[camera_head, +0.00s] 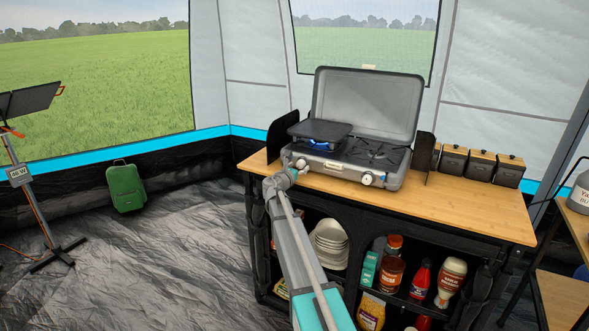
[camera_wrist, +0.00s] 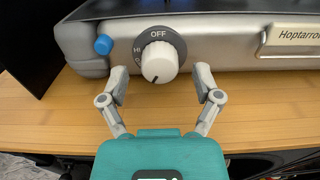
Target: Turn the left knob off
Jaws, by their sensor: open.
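The stove's left knob (camera_wrist: 160,62) is white and sits on a dark dial marked OFF at the top and HI at the left. A small dark mark shows low on its face, away from OFF. In the wrist view my gripper (camera_wrist: 160,78) is open, with one finger on each side of the knob and its palm in front, apart from it. Blue flame (camera_head: 321,144) shows at the left burner under a dark plate.
The grey camp stove (camera_head: 335,169) stands open on a wooden counter (camera_head: 450,204). Its right knob (camera_head: 367,179) is white. A dark windscreen panel (camera_head: 283,134) stands at the left, and several dark canisters (camera_head: 482,164) at the right. Shelves below hold plates and bottles.

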